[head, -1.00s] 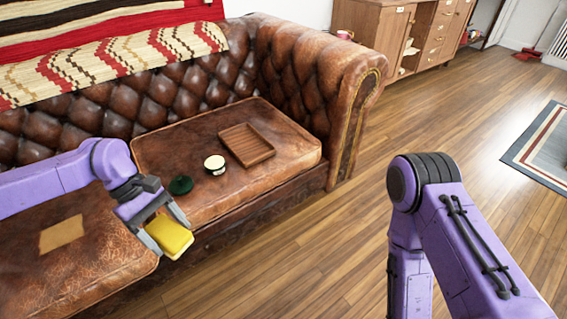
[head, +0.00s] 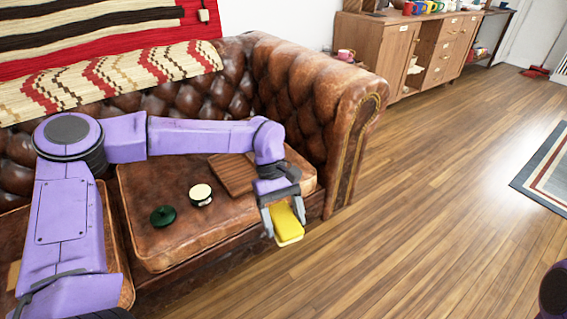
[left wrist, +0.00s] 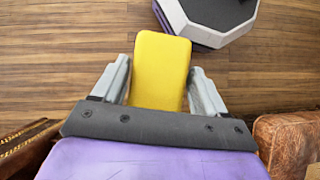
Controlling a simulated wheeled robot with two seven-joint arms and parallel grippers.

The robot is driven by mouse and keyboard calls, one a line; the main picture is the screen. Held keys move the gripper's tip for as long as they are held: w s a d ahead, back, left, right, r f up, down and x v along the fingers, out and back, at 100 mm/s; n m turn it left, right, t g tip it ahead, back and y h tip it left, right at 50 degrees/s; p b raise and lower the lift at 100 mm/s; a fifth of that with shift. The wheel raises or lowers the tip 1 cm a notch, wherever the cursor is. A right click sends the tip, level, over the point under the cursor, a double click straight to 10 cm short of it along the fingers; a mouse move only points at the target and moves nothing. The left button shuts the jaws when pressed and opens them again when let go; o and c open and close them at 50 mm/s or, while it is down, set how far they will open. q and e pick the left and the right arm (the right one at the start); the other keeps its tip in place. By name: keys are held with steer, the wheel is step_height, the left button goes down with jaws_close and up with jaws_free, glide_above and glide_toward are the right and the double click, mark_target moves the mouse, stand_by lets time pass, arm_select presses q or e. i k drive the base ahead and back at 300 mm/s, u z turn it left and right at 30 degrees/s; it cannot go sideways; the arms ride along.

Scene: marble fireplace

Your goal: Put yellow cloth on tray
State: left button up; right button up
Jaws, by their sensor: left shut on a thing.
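The yellow cloth (head: 287,224) is a folded block shape, held between the fingers of my left gripper (head: 283,218). In the left wrist view the cloth (left wrist: 160,70) sits between the two grey fingers of the gripper (left wrist: 160,88), with wooden floor below. The gripper is shut on it, at the front right edge of the sofa seat. The brown wooden tray (head: 232,174) lies on the sofa cushion, behind and left of the gripper. My left forearm hides part of the tray. My right gripper is not in view.
On the leather sofa cushion (head: 160,250), a dark green round item (head: 163,215) and a small cream-topped round container (head: 201,194) stand left of the tray. The padded sofa arm (head: 340,90) rises to the right. Open wooden floor (head: 430,200) lies beyond.

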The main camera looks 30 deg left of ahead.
mark_target(236, 172)
steer(key=z, duration=0.35)
steer(key=i, duration=0.7)
steer(key=u, duration=0.6)
steer(key=i, duration=0.6)
steer(key=u, duration=0.7)
